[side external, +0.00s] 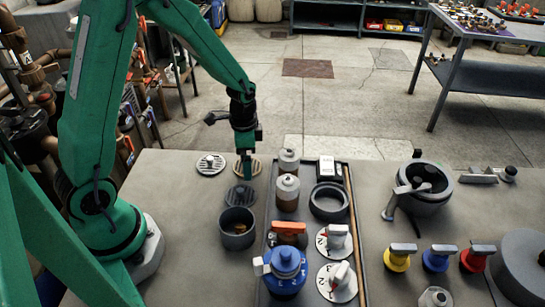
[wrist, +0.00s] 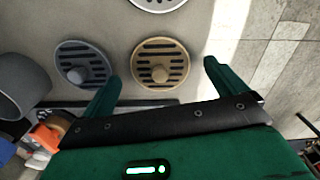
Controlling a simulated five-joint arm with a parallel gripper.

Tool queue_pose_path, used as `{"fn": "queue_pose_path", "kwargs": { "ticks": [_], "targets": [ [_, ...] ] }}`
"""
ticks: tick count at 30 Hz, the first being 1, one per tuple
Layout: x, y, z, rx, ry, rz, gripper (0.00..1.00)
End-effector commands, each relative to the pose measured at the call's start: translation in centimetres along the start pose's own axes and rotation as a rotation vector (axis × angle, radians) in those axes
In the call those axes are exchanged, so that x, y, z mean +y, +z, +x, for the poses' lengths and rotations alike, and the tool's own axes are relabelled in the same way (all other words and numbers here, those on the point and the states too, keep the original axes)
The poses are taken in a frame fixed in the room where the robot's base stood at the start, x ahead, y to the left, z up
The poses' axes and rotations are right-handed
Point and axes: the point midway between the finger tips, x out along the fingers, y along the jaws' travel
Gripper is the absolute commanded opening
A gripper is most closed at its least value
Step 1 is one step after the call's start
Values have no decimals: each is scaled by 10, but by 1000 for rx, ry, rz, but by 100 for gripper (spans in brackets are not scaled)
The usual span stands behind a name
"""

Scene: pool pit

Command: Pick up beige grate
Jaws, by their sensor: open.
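The beige grate (wrist: 160,48) is a round slotted disc with a knob at its middle, lying flat on the table. In the wrist view it lies between and just beyond the open fingertips of my gripper (wrist: 163,72). In the side view my gripper (side external: 245,165) hangs over the beige grate (side external: 254,160) and hides part of it. Nothing is between the fingers. A grey-blue grate (wrist: 70,56) lies beside it, near one finger. In the side view this dark grate (side external: 240,196) is nearer the camera.
A light grate (side external: 210,163) lies to the left. A dark cup (side external: 237,240) stands in front of the dark grate. A tray (side external: 262,262) with bottles, a ring and valves is close on the right. Bare table (side external: 170,185) lies toward my base.

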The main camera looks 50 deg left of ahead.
Motion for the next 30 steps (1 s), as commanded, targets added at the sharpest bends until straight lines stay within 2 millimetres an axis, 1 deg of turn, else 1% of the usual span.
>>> {"fn": "queue_pose_path", "kwargs": {
  "ticks": [3,6,21,22,26,27,29,30],
  "targets": [
    [0,0,10,-1,1,0,97],
    [0,0,14,0,0,0,97],
    [0,0,14,1,-1,0,97],
    [0,0,14,1,-1,0,95],
    [0,0,14,1,-1,0,70],
    [0,0,14,1,-1,0,62],
    [0,0,14,1,-1,0,50],
    [0,0,14,1,-1,0,49]
  ]
}}
